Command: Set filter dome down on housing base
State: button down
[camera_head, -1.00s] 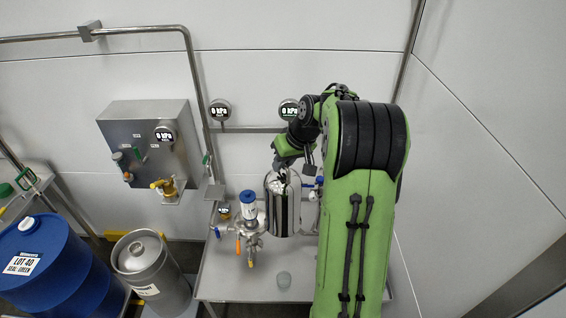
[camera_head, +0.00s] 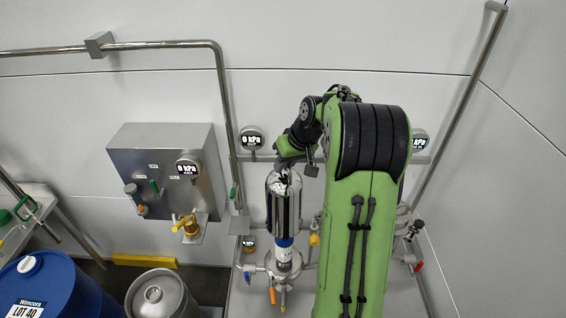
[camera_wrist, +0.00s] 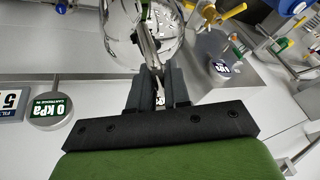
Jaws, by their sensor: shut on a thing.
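The filter dome (camera_head: 284,208) is a shiny steel cylinder with a rounded top, hanging upright in the head view. My gripper (camera_head: 283,172) is shut on the handle at its top; the fingertips (camera_wrist: 151,62) also show closed on it in the wrist view, against the mirror-like dome (camera_wrist: 118,38). The white filter cartridge with a blue top (camera_head: 284,252) stands just under the dome's lower rim, in line with it. I cannot tell whether the rim is around the cartridge or in front of it. The housing base (camera_head: 270,267) is a steel fitting with valves, below and apart from the dome.
Orange (camera_head: 272,295) and blue (camera_head: 249,268) valve handles stick out around the base. A yellow-handled valve (camera_head: 314,240) is close right of the dome. A steel panel box (camera_head: 165,160) and pipes line the wall. My arm hides much of the bench's right side.

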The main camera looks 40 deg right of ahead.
aim_at(286, 176)
jog(key=shift+w, duration=0.15)
jog(key=shift+s+r, duration=0.15)
jog(key=shift+s, duration=0.2)
jog(key=shift+w+f+b, duration=0.15)
jog(key=shift+f+b, duration=2)
jog(key=shift+f, duration=0.45)
jog(key=shift+f+b, duration=2.5)
jog(key=shift+f, duration=0.5)
jog(key=shift+f+b, duration=0.3)
jog(key=shift+f, duration=0.05)
jog(key=shift+f+b, duration=1.55)
jog(key=shift+f, duration=0.2)
